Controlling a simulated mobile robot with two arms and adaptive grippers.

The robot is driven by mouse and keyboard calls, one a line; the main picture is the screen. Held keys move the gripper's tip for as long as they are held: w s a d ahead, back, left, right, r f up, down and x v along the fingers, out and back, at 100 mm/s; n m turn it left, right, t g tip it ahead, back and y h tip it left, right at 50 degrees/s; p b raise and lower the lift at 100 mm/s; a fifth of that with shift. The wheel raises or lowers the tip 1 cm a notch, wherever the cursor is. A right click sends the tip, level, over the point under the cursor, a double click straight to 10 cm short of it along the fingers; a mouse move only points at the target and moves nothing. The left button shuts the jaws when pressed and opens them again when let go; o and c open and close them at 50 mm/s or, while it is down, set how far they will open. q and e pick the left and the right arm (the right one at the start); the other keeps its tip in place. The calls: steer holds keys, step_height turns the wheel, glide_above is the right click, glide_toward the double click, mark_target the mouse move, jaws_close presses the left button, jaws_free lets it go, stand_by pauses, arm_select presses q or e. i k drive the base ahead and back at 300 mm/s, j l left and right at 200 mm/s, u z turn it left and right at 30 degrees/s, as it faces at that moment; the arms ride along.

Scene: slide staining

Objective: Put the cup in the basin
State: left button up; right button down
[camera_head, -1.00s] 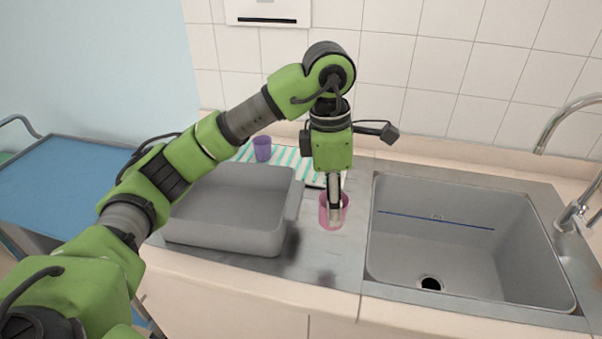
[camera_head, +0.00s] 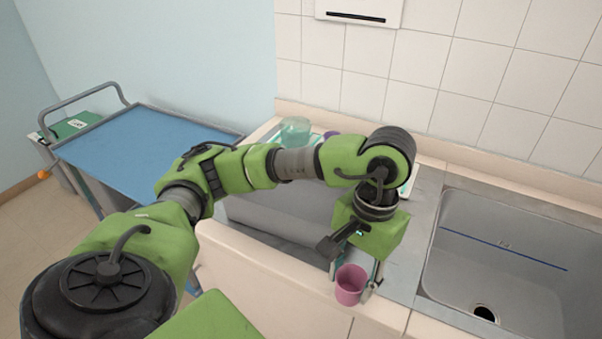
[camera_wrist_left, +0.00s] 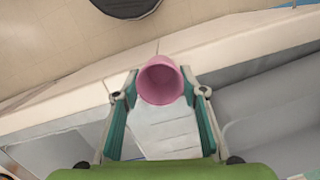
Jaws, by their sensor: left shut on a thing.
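The pink cup (camera_head: 351,287) is held in my left gripper (camera_head: 356,282), upright above the counter's front edge. In the left wrist view the cup (camera_wrist_left: 161,80) sits between the two fingertips of my left gripper (camera_wrist_left: 160,92), and I look at its round open rim. The grey basin (camera_head: 275,219) stands on the counter left of the cup and is partly hidden behind my left arm. My right gripper is not in view.
A grey sink (camera_head: 500,240) is set into the counter at the right. A clear greenish beaker (camera_head: 295,130) stands behind the basin, with a purple cup (camera_head: 331,134) mostly hidden by my arm. A blue-topped cart (camera_head: 140,150) stands at the left.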

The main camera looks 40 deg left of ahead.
mark_target(293, 205)
steer(key=k+j+z, duration=0.1)
steer(key=j+z, duration=0.35)
steer(key=k+j+z, duration=0.1)
steer(key=z, duration=0.35)
steer(key=k+j+z, duration=0.1)
steer(key=k+j, duration=0.2)
steer(key=j, duration=0.15)
steer(key=k+j, duration=0.25)
steer(key=j, duration=0.2)
steer(key=k+j+z, duration=0.15)
steer(key=k+j, duration=0.15)
steer(key=j, duration=0.1)
